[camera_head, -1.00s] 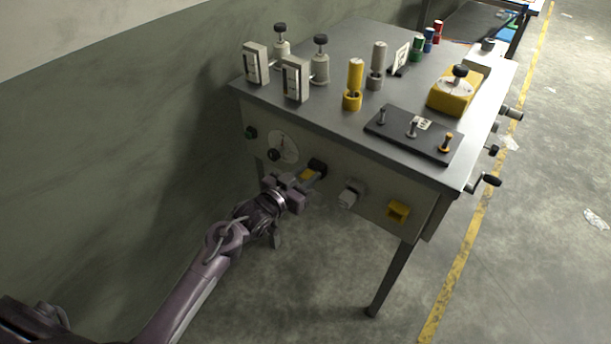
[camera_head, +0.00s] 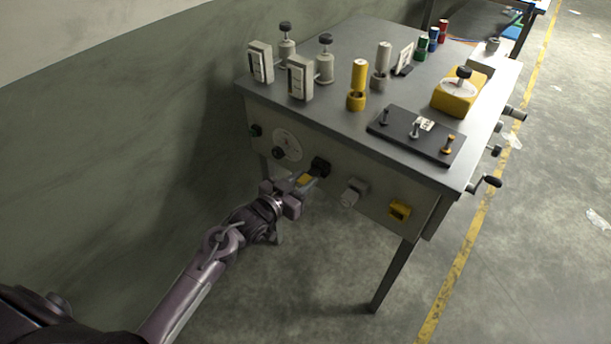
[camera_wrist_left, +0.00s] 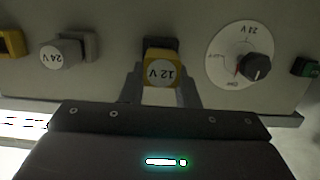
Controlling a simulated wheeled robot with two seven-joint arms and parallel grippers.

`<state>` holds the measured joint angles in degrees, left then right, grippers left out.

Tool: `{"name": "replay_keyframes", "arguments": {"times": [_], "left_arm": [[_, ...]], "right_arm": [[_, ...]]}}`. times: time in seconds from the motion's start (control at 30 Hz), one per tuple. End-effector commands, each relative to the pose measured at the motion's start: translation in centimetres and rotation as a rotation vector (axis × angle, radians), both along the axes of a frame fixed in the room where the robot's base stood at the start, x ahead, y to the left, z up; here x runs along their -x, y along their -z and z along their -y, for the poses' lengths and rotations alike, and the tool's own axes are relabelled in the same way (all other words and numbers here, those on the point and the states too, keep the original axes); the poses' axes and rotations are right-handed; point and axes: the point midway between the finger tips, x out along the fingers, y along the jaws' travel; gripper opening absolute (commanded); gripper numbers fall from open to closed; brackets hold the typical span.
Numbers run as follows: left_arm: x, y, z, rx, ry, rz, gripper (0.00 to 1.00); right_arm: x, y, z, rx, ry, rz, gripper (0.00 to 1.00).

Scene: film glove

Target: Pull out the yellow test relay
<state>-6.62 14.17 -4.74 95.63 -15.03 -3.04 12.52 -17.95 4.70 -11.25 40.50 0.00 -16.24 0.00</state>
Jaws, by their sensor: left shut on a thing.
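The yellow test relay (camera_head: 305,180) is at the front panel of the grey bench, just in front of a dark socket (camera_head: 321,166). In the left wrist view the yellow relay (camera_wrist_left: 160,55) carries a round label reading 12 V, with the dark socket (camera_wrist_left: 160,43) behind it. My left gripper (camera_head: 300,187) is shut on the relay, one finger on each side. I cannot tell whether the relay's inner end is fully clear of the socket. My right gripper is not in view.
A grey 24 V plug (camera_head: 352,192) and an empty-looking yellow socket (camera_head: 400,210) are to the right on the panel. A round dial (camera_head: 287,145) is to the left. Switches, cylinders and a black plate (camera_head: 415,135) stand on the bench top. Floor in front is free.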

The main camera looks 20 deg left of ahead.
Motion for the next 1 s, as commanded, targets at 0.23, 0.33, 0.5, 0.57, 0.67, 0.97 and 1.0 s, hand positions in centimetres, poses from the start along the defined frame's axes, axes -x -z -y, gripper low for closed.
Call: {"name": "replay_keyframes", "arguments": {"times": [0.23, 0.33, 0.5, 0.57, 0.67, 0.97, 1.0], "left_arm": [[0.9, -0.1, -0.4, 0.000, -0.001, -0.001, 0.00], [1.3, -0.1, -0.5, 0.000, -0.001, 0.000, 0.00], [1.9, -0.2, -0.7, 0.000, -0.001, 0.001, 0.00], [2.1, -0.2, -0.8, 0.000, -0.001, 0.001, 0.00], [2.2, -0.1, -0.8, 0.000, -0.001, 0.001, 0.00], [2.2, -0.1, -0.8, 0.001, -0.001, 0.002, 0.00], [2.3, -0.1, -0.9, 0.000, -0.001, 0.001, 0.00]], "right_arm": [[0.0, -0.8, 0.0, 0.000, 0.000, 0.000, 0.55], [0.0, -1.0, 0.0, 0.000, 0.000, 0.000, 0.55], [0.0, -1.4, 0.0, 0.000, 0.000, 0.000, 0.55], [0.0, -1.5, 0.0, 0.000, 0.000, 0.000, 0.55], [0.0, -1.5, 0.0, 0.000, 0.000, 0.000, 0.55], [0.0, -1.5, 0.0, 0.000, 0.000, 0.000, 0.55], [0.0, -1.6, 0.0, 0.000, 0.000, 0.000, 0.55]]}}
